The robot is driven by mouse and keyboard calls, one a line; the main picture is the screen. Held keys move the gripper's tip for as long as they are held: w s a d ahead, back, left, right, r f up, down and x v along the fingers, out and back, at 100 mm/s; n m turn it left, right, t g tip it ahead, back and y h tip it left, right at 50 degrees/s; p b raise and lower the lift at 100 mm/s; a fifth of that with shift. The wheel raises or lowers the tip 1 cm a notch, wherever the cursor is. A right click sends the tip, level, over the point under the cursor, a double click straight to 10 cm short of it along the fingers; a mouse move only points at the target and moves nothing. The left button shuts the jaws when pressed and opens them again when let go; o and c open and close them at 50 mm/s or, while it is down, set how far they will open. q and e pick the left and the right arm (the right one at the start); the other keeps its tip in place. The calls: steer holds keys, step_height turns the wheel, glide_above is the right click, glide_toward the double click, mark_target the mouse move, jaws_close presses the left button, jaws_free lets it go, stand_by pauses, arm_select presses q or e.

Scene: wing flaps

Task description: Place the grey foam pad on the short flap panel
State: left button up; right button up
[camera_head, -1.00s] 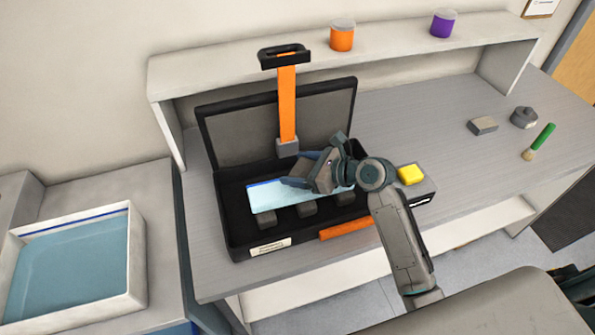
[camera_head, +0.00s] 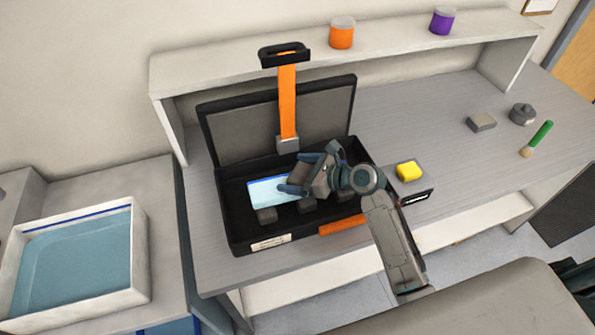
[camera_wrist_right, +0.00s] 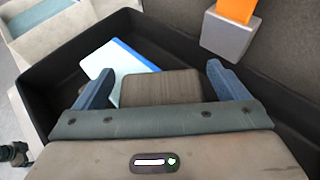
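The grey foam pad (camera_head: 303,177) is a dark grey-brown block between the blue fingers of my right gripper (camera_head: 308,180). In the right wrist view the pad (camera_wrist_right: 160,88) fills most of the gap between the fingers (camera_wrist_right: 163,85). A pale blue-white panel with a blue edge (camera_head: 265,192) lies in the open black case; I take it to be the short flap panel. The panel (camera_wrist_right: 113,62) is partly hidden by the pad and gripper, so I cannot tell whether the pad touches it. My left gripper is out of view.
The black case (camera_head: 228,190) holds several dark blocks, with an orange strap (camera_head: 288,100) across its raised lid. A yellow block (camera_head: 409,171), a grey block (camera_head: 481,122) and a brush (camera_head: 538,138) lie to the right. A white tray (camera_head: 142,255) stands at left.

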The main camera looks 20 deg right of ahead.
steer(key=shift+r, duration=0.1)
steer(key=shift+s+d, duration=0.15)
steer(key=shift+d, duration=0.1)
steer(key=b+v, duration=0.2)
steer(key=v, duration=0.9)
steer(key=shift+s+d+r, duration=0.15)
steer(key=shift+s+r, duration=0.05)
stand_by(0.8)
